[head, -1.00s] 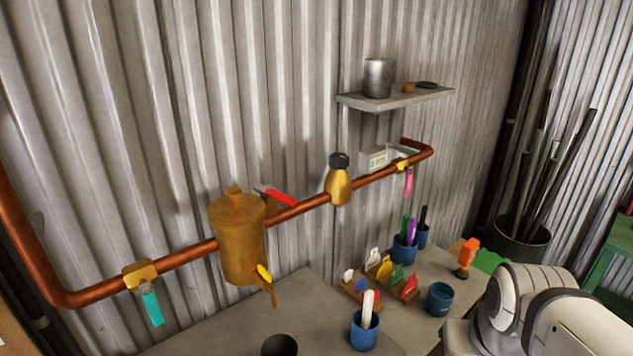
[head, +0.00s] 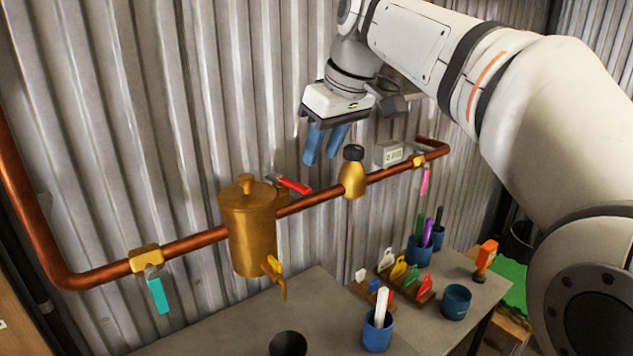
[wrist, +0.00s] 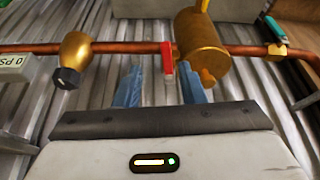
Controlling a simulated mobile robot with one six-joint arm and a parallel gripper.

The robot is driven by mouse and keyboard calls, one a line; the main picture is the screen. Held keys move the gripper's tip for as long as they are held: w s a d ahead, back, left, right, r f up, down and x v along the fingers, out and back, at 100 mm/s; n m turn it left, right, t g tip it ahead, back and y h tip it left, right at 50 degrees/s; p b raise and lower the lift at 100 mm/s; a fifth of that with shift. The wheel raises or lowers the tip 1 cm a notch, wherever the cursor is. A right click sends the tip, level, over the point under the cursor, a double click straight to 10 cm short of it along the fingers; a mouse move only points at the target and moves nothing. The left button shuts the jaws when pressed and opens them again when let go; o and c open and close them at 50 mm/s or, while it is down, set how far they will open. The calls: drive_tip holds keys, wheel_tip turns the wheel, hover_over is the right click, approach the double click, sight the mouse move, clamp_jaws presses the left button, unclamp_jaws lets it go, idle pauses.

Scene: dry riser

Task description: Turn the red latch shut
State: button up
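The red latch (head: 290,184) is a lever on the copper pipe, just right of the brass canister (head: 249,228). In the head view it lies roughly along the pipe, tilted down to the right. In the wrist view the red latch (wrist: 167,58) shows between and beyond my blue fingers. My gripper (head: 322,160) is open and empty, pointing down, above and to the right of the latch. It also shows in the wrist view (wrist: 160,88) with a clear gap between the fingers. I see no contact with the latch; its pivot is partly hidden.
A brass fitting with a black cap (head: 353,175) stands on the pipe right of the latch. A teal lever (head: 158,295) hangs at left, a pink lever (head: 425,181) at right. Below is a workbench (head: 225,325) with cups and coloured tags. The corrugated wall is close behind.

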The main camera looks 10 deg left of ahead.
sight(299, 185)
drive_tip(key=shift+n, duration=0.4)
drive_tip(key=x, duration=0.2)
drive_tip(key=a+x, duration=0.1)
drive_tip(key=x, duration=0.4)
drive_tip(key=shift+a+b, duration=0.3)
drive_tip(key=shift+a, duration=0.15)
drive_tip(key=shift+r, duration=0.1)
drive_tip(key=shift+c, duration=0.6)
clamp_jaws()
